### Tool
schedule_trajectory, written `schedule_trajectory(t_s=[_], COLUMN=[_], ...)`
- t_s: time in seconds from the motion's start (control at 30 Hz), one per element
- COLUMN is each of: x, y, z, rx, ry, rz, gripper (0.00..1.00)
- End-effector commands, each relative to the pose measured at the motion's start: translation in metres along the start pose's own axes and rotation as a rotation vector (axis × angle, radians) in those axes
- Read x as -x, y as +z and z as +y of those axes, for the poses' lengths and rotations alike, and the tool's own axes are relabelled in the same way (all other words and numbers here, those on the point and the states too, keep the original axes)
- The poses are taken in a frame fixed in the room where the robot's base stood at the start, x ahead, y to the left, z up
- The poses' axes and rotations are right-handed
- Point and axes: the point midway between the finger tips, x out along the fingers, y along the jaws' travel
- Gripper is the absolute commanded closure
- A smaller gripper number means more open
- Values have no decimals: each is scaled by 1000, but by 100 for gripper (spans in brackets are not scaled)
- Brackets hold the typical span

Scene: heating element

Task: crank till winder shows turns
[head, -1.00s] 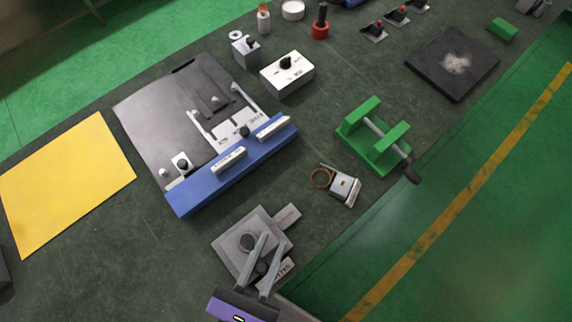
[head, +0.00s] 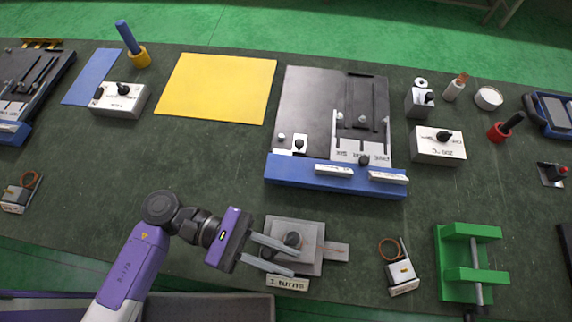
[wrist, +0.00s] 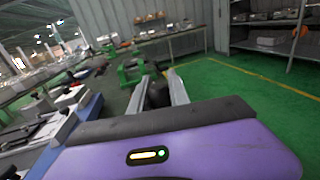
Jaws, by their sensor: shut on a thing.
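The winder (head: 309,239) is a grey square plate with a dark round hub and a short grey arm on its right side. It lies on the dark green bench, at the lower middle of the head view. A white label (head: 288,283) at its front reads what looks like "1 turns". My gripper (head: 292,254) reaches over the winder from the left, its two grey fingers shut on the dark crank knob (head: 292,240). In the wrist view the dark knob (wrist: 158,93) shows between the fingers. The fingers partly hide the knob and hub.
A coil on a small block (head: 401,272) and a green stand (head: 470,262) are to the right. A black and blue board (head: 330,175) lies behind, with a white dial box (head: 437,150) beside it. The bench left of my arm is mostly clear.

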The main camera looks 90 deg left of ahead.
Motion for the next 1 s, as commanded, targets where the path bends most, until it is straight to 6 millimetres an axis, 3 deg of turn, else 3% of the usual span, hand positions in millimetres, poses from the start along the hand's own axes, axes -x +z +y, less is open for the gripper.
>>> schedule_trajectory(t_s=[0.73,0.77,0.83,0.87,1.0], x=[2,2,2,2,2], y=[-1,-1,-1,-1,-1], z=[1,1,1,1,1], rx=[0,0,0,0,0], ry=[-66,-66,-66,-66,-66], rz=[0,0,0,0,1], gripper=[100,74,60,56,56])
